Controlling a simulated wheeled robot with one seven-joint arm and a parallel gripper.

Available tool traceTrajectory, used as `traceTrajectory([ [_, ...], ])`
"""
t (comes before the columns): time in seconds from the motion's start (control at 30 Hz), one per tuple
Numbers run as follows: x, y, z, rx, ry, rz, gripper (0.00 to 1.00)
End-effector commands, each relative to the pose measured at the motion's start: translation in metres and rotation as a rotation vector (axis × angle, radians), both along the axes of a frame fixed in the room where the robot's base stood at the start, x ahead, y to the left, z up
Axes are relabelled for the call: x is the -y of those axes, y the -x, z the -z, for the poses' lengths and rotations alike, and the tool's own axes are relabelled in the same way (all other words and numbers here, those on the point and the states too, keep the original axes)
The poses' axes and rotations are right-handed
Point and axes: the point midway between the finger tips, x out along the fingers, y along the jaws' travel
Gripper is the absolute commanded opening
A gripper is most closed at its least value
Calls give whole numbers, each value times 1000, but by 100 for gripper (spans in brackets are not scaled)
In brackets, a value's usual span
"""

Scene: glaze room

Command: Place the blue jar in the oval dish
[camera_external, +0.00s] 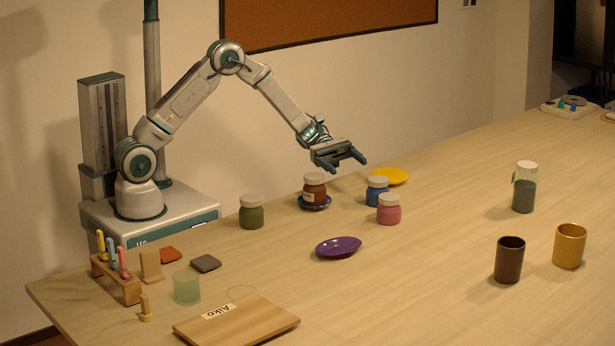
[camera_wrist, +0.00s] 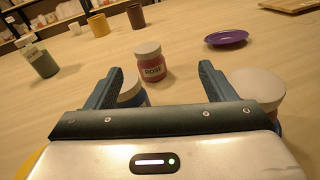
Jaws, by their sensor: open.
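The blue jar (camera_external: 376,194), with a pale lid, stands upright on the table behind the pink jar (camera_external: 389,211). In the wrist view the blue jar (camera_wrist: 133,90) is partly hidden by the left finger. A purple dish (camera_external: 338,247), which looks oval, lies empty nearer the camera; it also shows in the wrist view (camera_wrist: 227,38). My gripper (camera_external: 348,164) is open and empty, above the table between the brown jar (camera_external: 315,190) and the blue jar. In the wrist view its fingers (camera_wrist: 160,70) point toward the pink jar, labelled ROSE.
The brown jar stands on a dark blue saucer (camera_external: 314,205). A yellow dish (camera_external: 396,177) lies behind the blue jar. A green jar (camera_external: 251,213) stands left. Two cups (camera_external: 509,262) (camera_external: 570,247) and a glass bottle (camera_external: 524,190) stand right. The table between the purple dish and cups is clear.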

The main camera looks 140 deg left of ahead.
Motion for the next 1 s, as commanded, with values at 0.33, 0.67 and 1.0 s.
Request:
traceTrajectory([
  [0.33, -66, 37, 34, 68, 131, -175, 77],
  [0.67, -60, -24, 33, 66, 130, -173, 77],
  [1.0, -56, -49, 34, 65, 130, -173, 77],
])
